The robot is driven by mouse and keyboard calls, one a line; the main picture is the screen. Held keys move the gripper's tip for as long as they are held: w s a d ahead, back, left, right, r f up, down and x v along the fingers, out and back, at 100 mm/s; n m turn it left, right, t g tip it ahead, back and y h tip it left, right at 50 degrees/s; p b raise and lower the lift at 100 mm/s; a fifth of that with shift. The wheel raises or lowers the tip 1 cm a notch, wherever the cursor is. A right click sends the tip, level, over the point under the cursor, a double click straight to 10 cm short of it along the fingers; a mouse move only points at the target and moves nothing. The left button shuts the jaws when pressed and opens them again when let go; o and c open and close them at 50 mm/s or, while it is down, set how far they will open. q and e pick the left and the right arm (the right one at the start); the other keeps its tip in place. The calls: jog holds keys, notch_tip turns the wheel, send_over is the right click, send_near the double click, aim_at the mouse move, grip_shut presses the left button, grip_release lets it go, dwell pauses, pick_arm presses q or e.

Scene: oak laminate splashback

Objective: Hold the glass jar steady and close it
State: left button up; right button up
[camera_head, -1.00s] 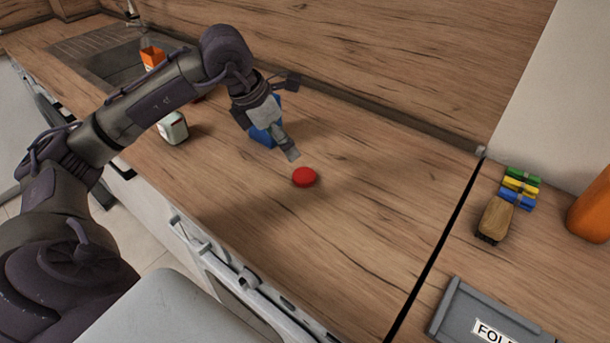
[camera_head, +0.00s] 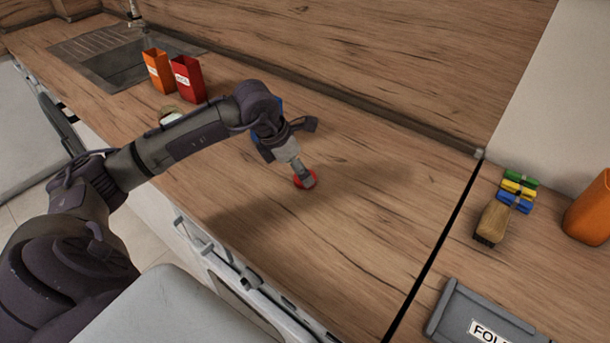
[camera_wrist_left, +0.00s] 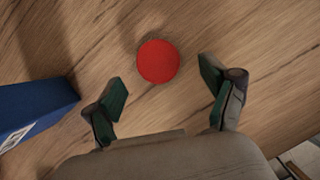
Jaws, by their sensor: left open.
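A round red lid (camera_head: 311,178) lies flat on the wooden counter. My left gripper (camera_head: 303,181) is just over it in the head view and covers part of it. In the left wrist view the red lid (camera_wrist_left: 158,62) lies ahead of my open left gripper (camera_wrist_left: 163,92), not between the fingertips. What looks like the small glass jar (camera_head: 169,115) stands on the counter further left, mostly hidden behind my left arm, so I cannot see whether its top is open. My right gripper is not in view.
A blue container (camera_wrist_left: 30,112) stands close left of the gripper. An orange container (camera_head: 158,70) and a red container (camera_head: 187,78) stand near the sink (camera_head: 115,68). A brush (camera_head: 493,222), clips (camera_head: 518,188) and a grey box (camera_head: 470,310) are at right.

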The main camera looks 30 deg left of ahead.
pick_arm(q)
jog(key=x, duration=0.3)
jog(key=shift+w+f, duration=0.1)
jog(key=shift+w, duration=0.05)
jog(key=shift+a, duration=0.1)
jog(key=c, duration=0.9)
